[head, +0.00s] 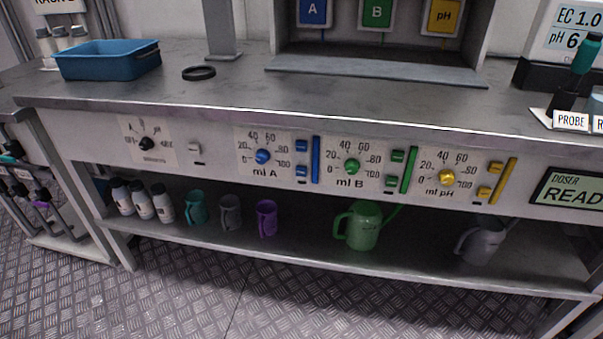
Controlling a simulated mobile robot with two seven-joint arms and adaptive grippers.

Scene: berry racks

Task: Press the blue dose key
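On the front panel under the worktop, the "ml A" group has a blue dial knob (262,156) on a 0 to 100 scale. Right of it are two small blue keys, an upper one (302,146) and a lower one (301,171). A tall narrow blue bar (316,160) stands at their right. No lettering is readable on the blue keys or bar, so I cannot tell which is the dose key. Neither of my grippers is in view.
A green "ml B" group (352,166) and a yellow "ml pH" group (447,178) sit to the right, then a doser display (570,189) reading "READ". A blue tray (108,60) and a black ring (199,73) lie on the worktop. Jugs and bottles stand on the shelf below.

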